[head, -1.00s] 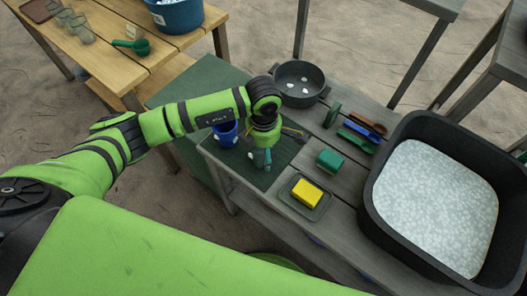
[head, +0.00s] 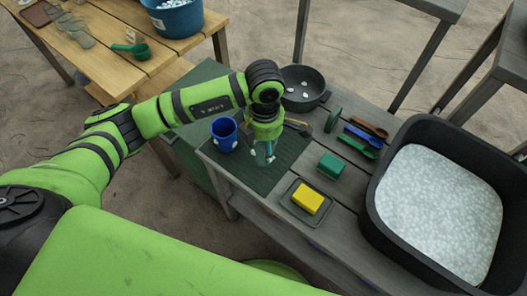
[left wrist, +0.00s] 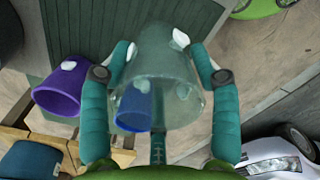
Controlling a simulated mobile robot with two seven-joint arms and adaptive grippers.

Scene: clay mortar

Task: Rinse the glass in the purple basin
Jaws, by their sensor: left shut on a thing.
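My left gripper (head: 264,158) is over the dark mat (head: 243,172) on the grey bench. Its two teal fingers are shut on a clear glass (left wrist: 165,75), seen between them in the left wrist view. The glass is faint in the head view, and I cannot tell whether its base touches the mat. A blue cup (head: 224,135) stands on the mat left of the gripper. A purple-blue cup (left wrist: 60,89) shows left of the fingers in the wrist view. No purple basin can be made out. My right gripper is out of view.
A black basin (head: 382,215) full of white foam stands at the right. Between lie a yellow sponge (head: 307,198) on a tray, a green block (head: 330,166) and several utensils (head: 362,139). A dark pot (head: 304,88) stands behind. A blue bucket (head: 180,22) is on the wooden table.

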